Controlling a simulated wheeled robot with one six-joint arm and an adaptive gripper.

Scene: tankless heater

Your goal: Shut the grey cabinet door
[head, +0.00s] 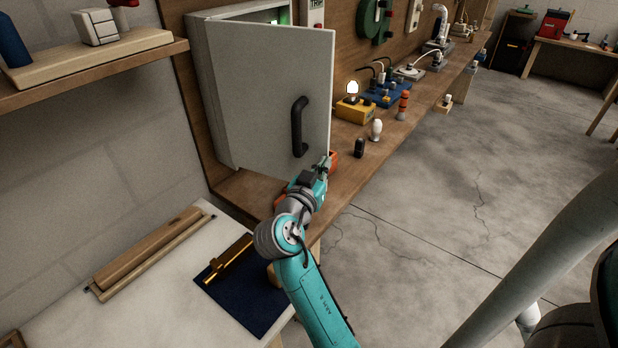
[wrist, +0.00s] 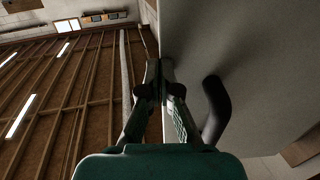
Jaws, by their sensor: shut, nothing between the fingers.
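The grey cabinet door (head: 262,95) stands swung open from the grey cabinet (head: 203,85) on the wooden backboard, with a gap at its top showing a bit of the inside. A black bar handle (head: 298,127) is on the door's outer face, near its free edge. My gripper (head: 326,163) is shut and empty, at the door's lower free corner, below and right of the handle. In the wrist view, the shut fingers (wrist: 159,68) are close to the edge of the door (wrist: 235,50), with the handle (wrist: 216,108) to their right. I cannot tell whether they touch the door.
Beyond the door, the bench holds a lit bulb on a yellow base (head: 354,108), a white bulb (head: 376,130), a small black piece (head: 359,148) and an orange-striped cylinder (head: 403,105). A white table with a blue mat (head: 247,300) lies below.

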